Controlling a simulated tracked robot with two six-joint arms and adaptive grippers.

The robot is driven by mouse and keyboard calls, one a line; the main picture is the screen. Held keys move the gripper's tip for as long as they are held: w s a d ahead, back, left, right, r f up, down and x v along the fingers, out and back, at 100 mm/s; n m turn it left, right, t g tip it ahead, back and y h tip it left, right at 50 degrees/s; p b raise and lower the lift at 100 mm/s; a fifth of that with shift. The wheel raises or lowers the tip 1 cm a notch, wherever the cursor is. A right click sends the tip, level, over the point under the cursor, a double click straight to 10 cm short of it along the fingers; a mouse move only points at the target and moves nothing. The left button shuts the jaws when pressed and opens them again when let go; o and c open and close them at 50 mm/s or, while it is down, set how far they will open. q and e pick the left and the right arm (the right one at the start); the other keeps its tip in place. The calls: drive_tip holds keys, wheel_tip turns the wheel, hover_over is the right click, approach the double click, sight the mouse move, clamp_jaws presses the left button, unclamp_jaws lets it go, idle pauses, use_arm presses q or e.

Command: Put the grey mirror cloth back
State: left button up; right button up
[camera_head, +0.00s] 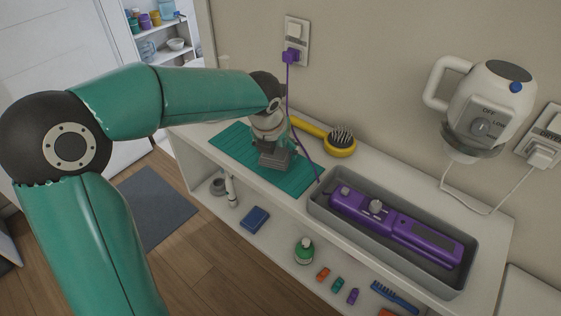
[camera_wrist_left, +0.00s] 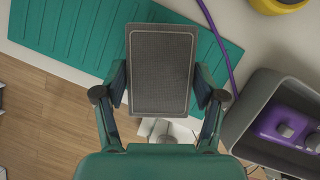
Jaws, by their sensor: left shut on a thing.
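The grey mirror cloth (camera_wrist_left: 160,68) is a flat dark grey rectangle with a lighter line along its border. My left gripper (camera_wrist_left: 161,88) is shut on it, with one finger at each long side. In the head view the cloth (camera_head: 275,160) shows at the end of my left arm, over the teal ribbed mat (camera_head: 232,149) on the counter. I cannot tell whether the cloth touches the mat. The left fingers are partly hidden by the wrist in the head view. My right gripper is not in view.
A grey tray (camera_head: 322,205) holding a purple hair tool (camera_head: 420,238) stands right of the mat. Its purple cord (camera_head: 291,95) rises to the wall socket. A yellow brush (camera_head: 340,141) lies behind. The shelf below holds a blue block (camera_head: 255,219) and a green bottle (camera_head: 304,252).

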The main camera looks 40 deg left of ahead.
sight(277, 159)
use_arm(q)
drive_tip(key=shift+f, duration=1.75)
drive_tip(key=shift+f, duration=0.1)
drive_tip(key=o, duration=1)
drive_tip(key=v, duration=1.2)
